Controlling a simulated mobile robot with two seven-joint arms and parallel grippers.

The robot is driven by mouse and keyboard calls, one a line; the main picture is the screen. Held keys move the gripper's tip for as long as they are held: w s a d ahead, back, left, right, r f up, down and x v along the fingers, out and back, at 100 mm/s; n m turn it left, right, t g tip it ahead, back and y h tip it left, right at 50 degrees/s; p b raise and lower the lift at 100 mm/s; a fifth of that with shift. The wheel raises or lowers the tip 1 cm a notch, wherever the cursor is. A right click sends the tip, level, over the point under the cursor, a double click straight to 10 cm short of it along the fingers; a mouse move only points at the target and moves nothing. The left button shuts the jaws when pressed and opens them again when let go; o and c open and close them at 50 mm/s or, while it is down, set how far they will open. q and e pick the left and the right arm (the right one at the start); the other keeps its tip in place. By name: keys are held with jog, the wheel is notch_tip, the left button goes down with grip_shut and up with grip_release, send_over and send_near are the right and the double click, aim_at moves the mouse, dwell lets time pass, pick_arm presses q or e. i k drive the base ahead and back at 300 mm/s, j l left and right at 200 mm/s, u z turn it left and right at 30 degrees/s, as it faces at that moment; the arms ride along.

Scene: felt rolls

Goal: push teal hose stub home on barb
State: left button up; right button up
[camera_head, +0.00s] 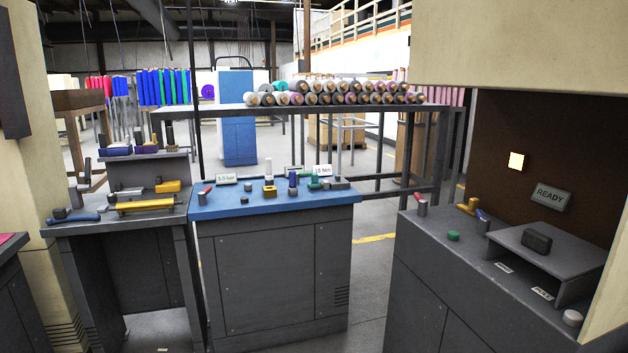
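A teal-green piece (315,183) stands among small fittings at the back right of the blue-topped bench (230,207); it may be the hose stub, but it is too small to be sure. A short green cylinder (453,236) sits apart on the grey counter (420,233) at right. I cannot make out which fitting is the barb, or whether the stub is on one. Neither of my grippers shows in this view.
The left bench (120,222) holds a yellow-topped tool (147,206) and a blue-handled tool (77,218). A small raised shelf (560,257) with a dark block (537,240) stands on the right counter, near a READY sign (551,196). Open floor (375,262) lies between the blue bench and right counter.

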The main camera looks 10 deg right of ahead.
aim_at(315, 183)
jog(key=i+l+u, duration=0.1)
jog(key=i, duration=0.35)
jog(key=i+l+u, duration=0.15)
jog(key=i, duration=0.3)
jog(key=i+l+u, duration=0.1)
jog(key=i, duration=0.35)
jog(key=i+l+u, duration=0.1)
jog(key=i+l, duration=0.15)
jog(key=i, duration=0.2)
jog(key=i+l+u, duration=0.15)
jog(key=i, duration=0.25)
jog(key=l, duration=0.15)
